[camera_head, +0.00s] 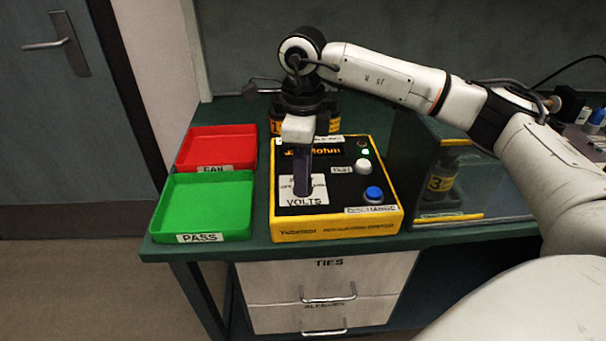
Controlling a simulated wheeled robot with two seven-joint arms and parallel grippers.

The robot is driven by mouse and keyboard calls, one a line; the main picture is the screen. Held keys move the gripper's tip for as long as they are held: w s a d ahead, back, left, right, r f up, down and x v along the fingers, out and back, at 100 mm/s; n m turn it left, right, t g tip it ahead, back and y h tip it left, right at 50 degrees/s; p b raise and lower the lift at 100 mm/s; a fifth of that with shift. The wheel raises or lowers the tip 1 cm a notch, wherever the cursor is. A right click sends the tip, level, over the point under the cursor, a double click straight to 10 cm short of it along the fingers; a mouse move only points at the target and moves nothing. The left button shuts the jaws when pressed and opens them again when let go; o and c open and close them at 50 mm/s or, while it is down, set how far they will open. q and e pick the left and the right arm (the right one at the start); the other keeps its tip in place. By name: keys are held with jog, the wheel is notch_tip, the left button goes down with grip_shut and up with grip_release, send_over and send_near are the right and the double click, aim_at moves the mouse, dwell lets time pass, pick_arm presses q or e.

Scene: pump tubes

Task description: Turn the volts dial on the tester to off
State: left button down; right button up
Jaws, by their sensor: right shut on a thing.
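The tester (340,232) is a yellow box with a black top, on the green bench. Its top carries a white VOLTS label plate (318,190) at the front left, a white button (363,166), a lit green lamp (365,153) and a blue button (373,194) above a DISCHARGE label. My right gripper (302,188) points down over the VOLTS plate, shut on the volts dial, which the fingers hide. The dial's setting cannot be read. My left gripper is not in view.
A red FAIL tray (217,133) and a green PASS tray (165,210) stand left of the tester. A clear-fronted case holding a pump marked 3 (437,183) stands at the right. Yellow-labelled pumps (335,126) stand behind my gripper. Drawers (330,262) are below.

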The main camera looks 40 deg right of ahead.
jog(key=n, duration=0.4)
jog(key=shift+n, duration=0.3)
jog(key=n, duration=0.4)
jog(key=shift+n+b, duration=0.3)
jog(key=o, duration=1.1)
jog(key=shift+c, duration=0.2)
notch_tip(320, 180, up, 10)
jog(key=shift+r, duration=0.2)
